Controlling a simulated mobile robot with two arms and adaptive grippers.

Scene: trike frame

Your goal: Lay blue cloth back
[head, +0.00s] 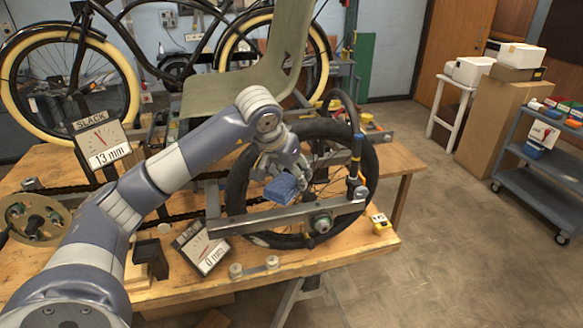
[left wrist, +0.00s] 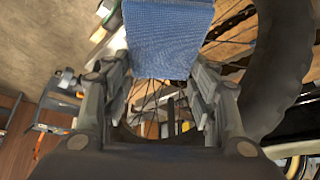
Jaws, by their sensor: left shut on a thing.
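The blue cloth (head: 283,190) is a small folded pad held in front of the spokes of the black-tyred wheel (head: 242,190). My left gripper (head: 276,178) is shut on the blue cloth, just above the metal frame bar (head: 290,216). In the left wrist view the cloth (left wrist: 168,38) spans between the two fingers of the gripper (left wrist: 163,72), with spokes and dark tyre behind it. Whether the cloth touches the wheel or bar cannot be told. My right gripper is not in view.
The wooden workbench (head: 340,248) carries a dial marked SLACK (head: 101,140) reading 13 mm and a second dial (head: 200,247) reading 0 mm. A small yellow-and-white item (head: 381,222) sits at its right edge.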

